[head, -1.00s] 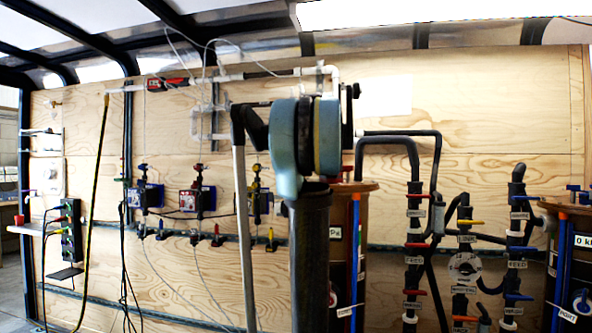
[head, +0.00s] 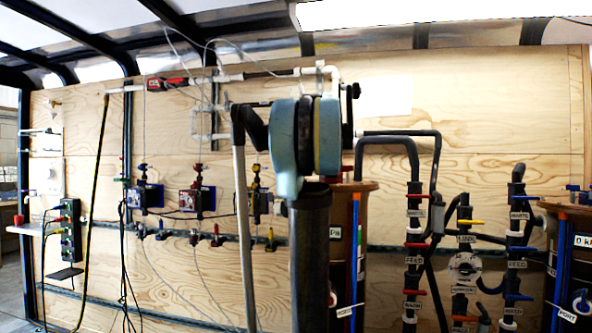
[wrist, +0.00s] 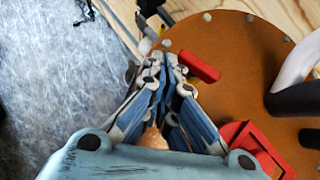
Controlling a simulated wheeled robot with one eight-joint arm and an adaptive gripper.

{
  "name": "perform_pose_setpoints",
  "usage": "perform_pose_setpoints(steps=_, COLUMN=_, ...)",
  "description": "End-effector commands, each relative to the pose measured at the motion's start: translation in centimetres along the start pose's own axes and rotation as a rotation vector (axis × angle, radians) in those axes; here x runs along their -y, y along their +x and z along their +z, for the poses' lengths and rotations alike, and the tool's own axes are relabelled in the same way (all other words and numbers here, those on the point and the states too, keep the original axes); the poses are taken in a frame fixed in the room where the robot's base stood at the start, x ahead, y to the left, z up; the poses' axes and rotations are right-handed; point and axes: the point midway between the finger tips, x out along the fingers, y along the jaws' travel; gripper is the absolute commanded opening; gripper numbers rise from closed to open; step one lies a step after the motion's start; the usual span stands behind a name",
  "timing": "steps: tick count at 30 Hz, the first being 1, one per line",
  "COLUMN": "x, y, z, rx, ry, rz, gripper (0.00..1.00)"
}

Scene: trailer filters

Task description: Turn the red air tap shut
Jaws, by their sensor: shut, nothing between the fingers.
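In the wrist view my gripper (wrist: 162,60) is shut and empty above the edge of a round brown tank lid. A red bar-shaped handle (wrist: 199,66) lies just right of the fingertips. I cannot tell whether they touch it. A second, larger red part (wrist: 252,150) sits on the lid at the lower right, partly hidden by my gripper body. I cannot tell for certain which red part is the air tap. In the head view my arm hides my gripper and much of the tank top.
The brown tank (head: 371,215) stands right of my arm in the head view. Black pipes (head: 414,260) with red, blue and yellow handles stand beside it. A second tank (head: 565,215) is at the far right. In the wrist view, pale and black hoses (wrist: 292,95) cross the lid's right side.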

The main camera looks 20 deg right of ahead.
Motion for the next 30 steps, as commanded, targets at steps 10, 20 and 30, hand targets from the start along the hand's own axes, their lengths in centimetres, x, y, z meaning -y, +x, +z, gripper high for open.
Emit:
perform_pose_setpoints(steps=10, x=1.0, y=0.5, z=0.5, rx=0.000, ry=0.001, rz=-0.001, gripper=0.00)
perform_pose_setpoints(steps=20, x=1.2, y=0.1, z=1.0, rx=0.004, ry=0.002, rz=-0.004, gripper=0.00)
perform_pose_setpoints(steps=30, x=-1.4, y=-4.2, z=2.1, rx=-0.001, ry=-0.001, rz=0.002, gripper=0.00)
